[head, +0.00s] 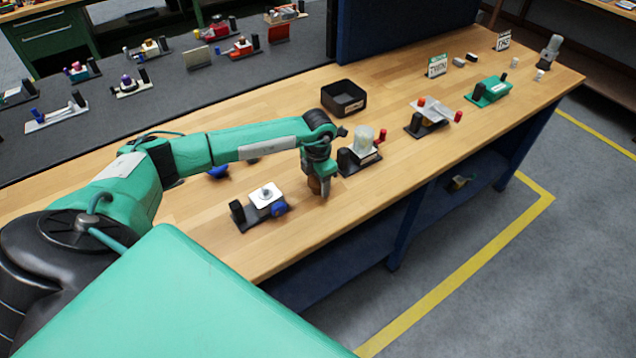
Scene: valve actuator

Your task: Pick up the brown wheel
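My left arm reaches out from the left over the wooden workbench (440,150). Its gripper (319,188) points down close to the bench top, between two valve actuators. A small brown thing (313,184) shows at the fingers and looks like the brown wheel. The fingers hide part of it. I cannot tell whether they are closed on it or only beside it. My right gripper is not in view.
A valve actuator with a white plate (265,195) stands left of the gripper, another with a clear cylinder (362,139) just right. A black open bin (344,110) is behind. Farther right are a red-handled actuator (432,109) and a green one (491,90). The bench's front edge is near.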

